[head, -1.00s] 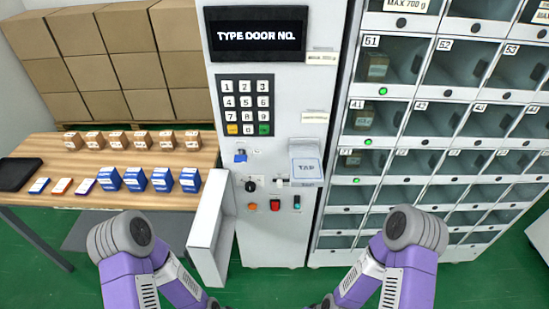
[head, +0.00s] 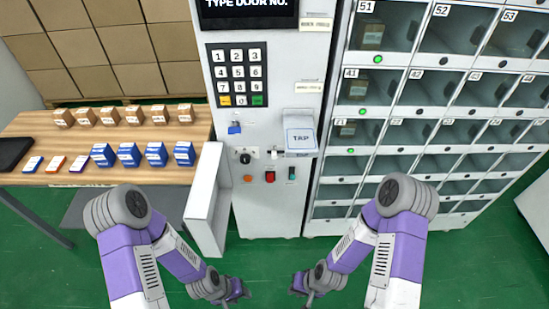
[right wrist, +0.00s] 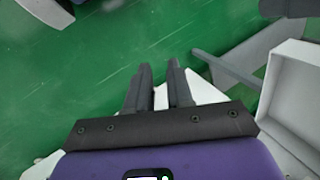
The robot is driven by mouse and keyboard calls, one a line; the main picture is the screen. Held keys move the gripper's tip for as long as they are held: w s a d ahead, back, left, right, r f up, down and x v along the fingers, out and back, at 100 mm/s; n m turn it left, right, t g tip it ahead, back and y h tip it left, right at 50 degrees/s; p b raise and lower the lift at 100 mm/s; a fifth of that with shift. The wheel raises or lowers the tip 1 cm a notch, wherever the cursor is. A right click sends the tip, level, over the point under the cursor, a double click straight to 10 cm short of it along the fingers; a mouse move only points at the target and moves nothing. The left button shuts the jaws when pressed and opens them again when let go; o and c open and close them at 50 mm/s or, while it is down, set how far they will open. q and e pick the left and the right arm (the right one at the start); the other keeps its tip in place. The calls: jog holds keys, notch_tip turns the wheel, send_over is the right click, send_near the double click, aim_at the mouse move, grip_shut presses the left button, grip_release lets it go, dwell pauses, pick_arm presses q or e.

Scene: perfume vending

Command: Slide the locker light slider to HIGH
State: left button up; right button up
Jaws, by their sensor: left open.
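The locker light slider (head: 273,154) is a small pale knob on the front of the white control column (head: 284,216), right of a black round knob and just below the TAP reader. Its setting is too small to read. My left gripper (head: 243,299) is open, low in front of the column and well short of the slider. My right gripper (head: 302,297) is also low and short of the column. In the right wrist view its two dark fingers (right wrist: 160,75) stand apart with nothing between them.
A keypad (head: 237,77) and the TAP reader (head: 300,137) sit above the slider; coloured buttons (head: 270,177) sit below. A white open flap (head: 204,200) juts out at left. Lockers (head: 420,130) stand right, a wooden table (head: 30,130) with boxes left. Green floor is clear.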

aim_at(274, 155)
jog(key=o, duration=0.4)
jog(key=w+a+m+t+y, duration=0.1)
jog(key=w+a+m+t, duration=0.1)
jog(key=w+a, duration=0.4)
jog(key=shift+f+m, duration=0.15)
jog(key=shift+m, duration=0.35)
jog(key=w+a+r+m+t+y, duration=0.1)
jog(key=w+a+r+m+t, duration=0.15)
jog(key=w, duration=0.25)
jog(key=w+a+r+m+t+y+b, duration=0.1)
jog(key=w+a+r+m+t, duration=0.1)
jog(key=w+a+m, duration=0.15)
jog(key=w+a+r+m+t+y, duration=0.1)
jog(key=w+a+r+m+t, duration=0.1)
jog(key=w+a+m+t, duration=0.3)
jog(key=shift+w+d+r+m+t+h+b, duration=0.35)
jog(key=shift+w+d+r+m+t+h, duration=1)
jog(key=shift+w+m, duration=2.15)
jog(key=shift+w+d+r+m+t+h+b, duration=0.45)
jog(key=shift+w+d+r+m+h, duration=1.2)
jog(key=shift+w+d+r+m, duration=1.8)
jog(key=shift+w+d+r+m+t+h+b, duration=0.2)
jog(key=shift+w+d+r+m+t+h, duration=1.15)
jog(key=shift+w+m, duration=2.2)
jog(key=shift+w+a+f+n+g, duration=0.1)
jog(key=shift+w+f+n+g, duration=0.15)
jog(key=shift+w+n, duration=0.55)
grip_shut()
